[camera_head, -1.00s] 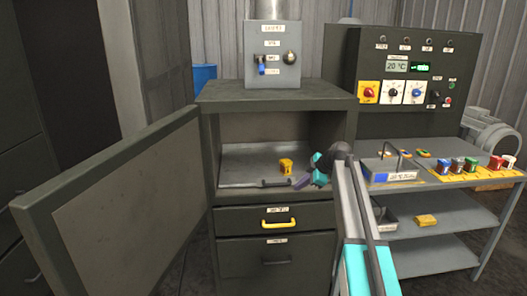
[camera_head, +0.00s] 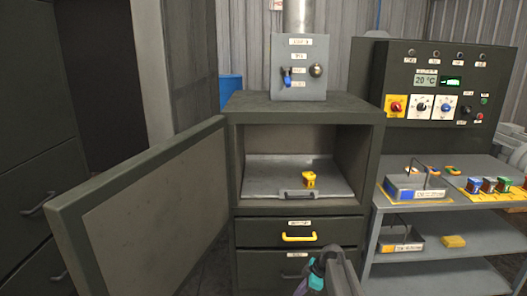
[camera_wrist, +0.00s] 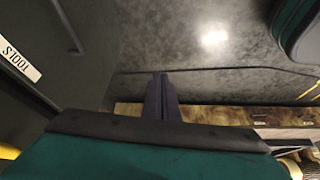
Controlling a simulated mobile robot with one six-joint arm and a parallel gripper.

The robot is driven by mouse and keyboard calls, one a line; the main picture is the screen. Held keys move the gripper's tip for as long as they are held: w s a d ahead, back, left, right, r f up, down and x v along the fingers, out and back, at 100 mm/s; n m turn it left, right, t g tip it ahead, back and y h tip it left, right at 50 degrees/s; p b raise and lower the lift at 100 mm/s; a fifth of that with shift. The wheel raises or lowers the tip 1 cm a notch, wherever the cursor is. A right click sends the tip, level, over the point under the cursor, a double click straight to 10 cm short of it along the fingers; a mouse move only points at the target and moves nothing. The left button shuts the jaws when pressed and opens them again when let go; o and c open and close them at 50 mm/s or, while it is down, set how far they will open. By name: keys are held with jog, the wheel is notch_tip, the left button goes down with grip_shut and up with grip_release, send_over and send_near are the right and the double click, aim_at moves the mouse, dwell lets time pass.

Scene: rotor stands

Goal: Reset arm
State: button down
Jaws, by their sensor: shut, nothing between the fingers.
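My gripper (camera_head: 312,274) is low in front of the cabinet's lower drawers in the head view, at the bottom of the picture. In the wrist view my gripper (camera_wrist: 162,98) shows its dark fingers together with nothing between them. It is apart from the yellow object (camera_head: 309,180), which sits on the grey tray (camera_head: 262,180) inside the open cabinet compartment.
The cabinet door (camera_head: 145,205) stands wide open to the left. A drawer with a yellow handle (camera_head: 299,237) is shut below the compartment. A shelf bench (camera_head: 440,272) with a control panel (camera_head: 440,95) and small coloured parts stands at right. A blue barrel (camera_head: 231,92) is behind.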

jog(key=s+a+f+m+g+h, duration=0.1)
jog(key=s+f, duration=0.5)
jog(key=s, duration=0.3)
jog(key=s+f+m+g, duration=0.2)
jog(key=s+f, duration=0.3)
jog(key=s, duration=0.3)
jog(key=s+a+f+m+g+h, duration=0.1)
jog(key=s+f, duration=0.5)
jog(key=s, duration=0.3)
jog(key=s+d+f+m+g+h, duration=0.1)
jog(key=s+d+m, duration=0.1)
jog(key=s+m, duration=0.4)
jog(key=s+d+f+m+g+h, duration=0.1)
jog(key=s+m, duration=0.5)
jog(key=s, duration=0.8)
jog(key=shift+d+h, duration=0.6)
jog(key=shift+d, duration=0.35)
jog(key=shift+s+f, duration=0.1)
